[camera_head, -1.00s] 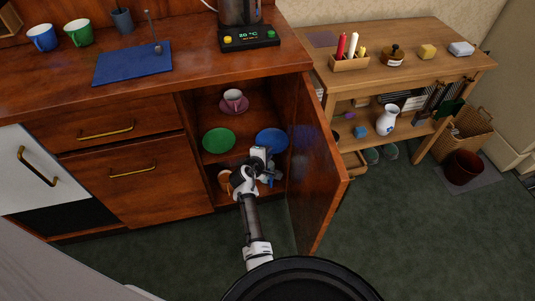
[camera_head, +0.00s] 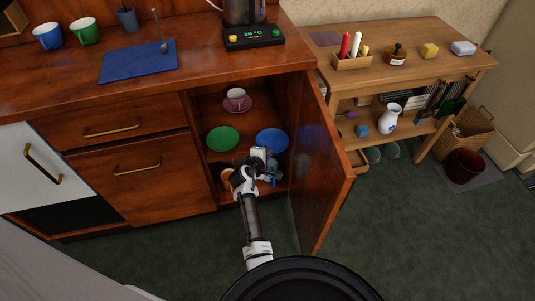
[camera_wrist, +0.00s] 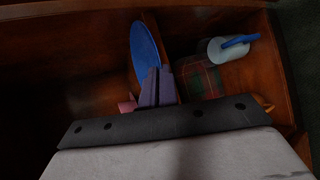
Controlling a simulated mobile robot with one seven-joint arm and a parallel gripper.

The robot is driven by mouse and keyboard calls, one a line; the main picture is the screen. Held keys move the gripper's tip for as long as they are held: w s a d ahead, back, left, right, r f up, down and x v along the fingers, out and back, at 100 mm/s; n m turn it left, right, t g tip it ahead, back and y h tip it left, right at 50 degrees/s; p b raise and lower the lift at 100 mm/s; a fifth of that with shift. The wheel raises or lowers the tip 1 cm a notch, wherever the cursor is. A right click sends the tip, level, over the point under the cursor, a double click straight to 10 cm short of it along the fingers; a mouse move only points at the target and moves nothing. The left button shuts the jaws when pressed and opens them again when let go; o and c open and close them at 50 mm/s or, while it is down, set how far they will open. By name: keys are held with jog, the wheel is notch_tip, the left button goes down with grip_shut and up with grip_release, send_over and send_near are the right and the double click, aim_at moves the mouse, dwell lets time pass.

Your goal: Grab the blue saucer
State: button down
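The blue saucer (camera_head: 272,139) is in the open cabinet, at the right of the shelf. In the wrist view the saucer (camera_wrist: 146,45) shows as a narrow, tilted ellipse reaching down to my fingertips. My gripper (camera_head: 262,158) is inside the cabinet at the saucer's near edge. In the wrist view my gripper's fingers (camera_wrist: 159,88) are close together at the saucer's lower rim and appear shut on it. The exact contact is partly hidden by the fingers.
A green saucer (camera_head: 222,138) lies to the left, and a pink cup on a saucer (camera_head: 237,104) stands behind. The open cabinet door (camera_head: 325,170) bounds the right side. A pale blue mug (camera_wrist: 225,50) and plaid item (camera_wrist: 200,78) are close by. Green floor is clear.

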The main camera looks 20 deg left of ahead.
jog(key=c, duration=1.6)
grip_release()
jog(key=v, duration=1.4)
jog(key=shift+p, duration=0.35)
jog(key=shift+o, duration=0.3)
jog(key=shift+w+a, duration=0.1)
